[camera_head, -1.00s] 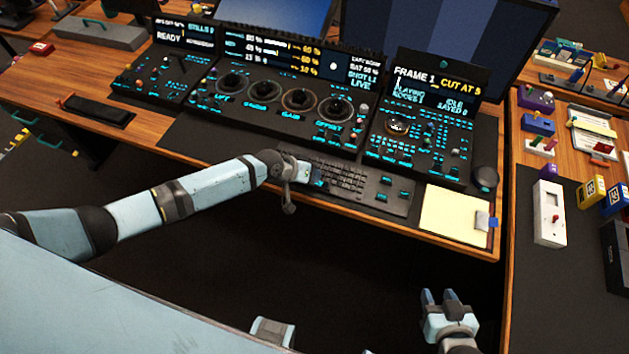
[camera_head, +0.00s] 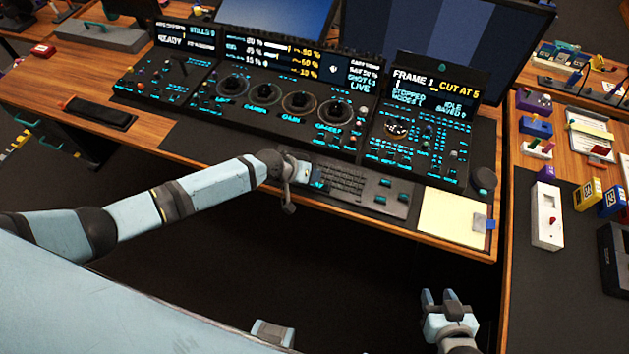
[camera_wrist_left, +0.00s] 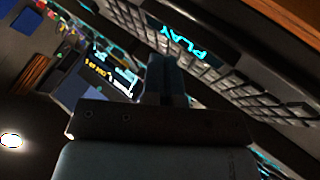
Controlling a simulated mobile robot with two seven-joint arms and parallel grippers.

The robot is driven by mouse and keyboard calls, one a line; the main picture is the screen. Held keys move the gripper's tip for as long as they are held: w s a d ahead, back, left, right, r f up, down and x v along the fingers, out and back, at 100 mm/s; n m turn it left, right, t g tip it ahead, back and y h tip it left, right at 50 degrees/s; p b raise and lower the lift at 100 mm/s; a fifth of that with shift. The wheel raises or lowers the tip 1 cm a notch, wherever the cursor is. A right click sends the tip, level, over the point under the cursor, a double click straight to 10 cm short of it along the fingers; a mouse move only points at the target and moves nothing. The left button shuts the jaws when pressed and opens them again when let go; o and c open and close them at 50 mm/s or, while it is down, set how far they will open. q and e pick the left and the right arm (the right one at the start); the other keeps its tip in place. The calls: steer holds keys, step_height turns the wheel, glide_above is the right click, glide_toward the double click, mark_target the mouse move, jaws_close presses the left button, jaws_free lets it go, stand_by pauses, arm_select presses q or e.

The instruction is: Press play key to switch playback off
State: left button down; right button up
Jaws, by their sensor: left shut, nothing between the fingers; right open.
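The play key (camera_wrist_left: 182,40), with glowing cyan PLAY lettering, shows in the left wrist view at the near end of a dark keyboard (camera_head: 345,180). My left gripper (camera_head: 312,176) is shut and empty at the keyboard's left end. In the left wrist view its fingertips (camera_wrist_left: 163,62) are right by the play key; I cannot tell whether they touch it. In the head view the gripper and wrist largely hide the key. The right panel's screen (camera_head: 435,88) reads FRAME 1, CUT AT 5, STOPPED, IDLE and SAVED 0. My right gripper (camera_head: 439,296) is open and empty in front of the desk.
A trackball panel (camera_head: 415,140) and a panel with several dials (camera_head: 280,100) stand behind the keyboard. A side desk at right holds a white box (camera_head: 547,215).

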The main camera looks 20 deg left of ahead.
arm_select(q)
steer(key=shift+r, duration=0.1)
step_height(320, 180, up, 4)
steer(key=p, duration=0.3)
steer(key=shift+r+p, duration=0.5)
steer(key=shift+p, duration=0.15)
steer(key=shift+f, duration=0.1)
stand_by(0.5)
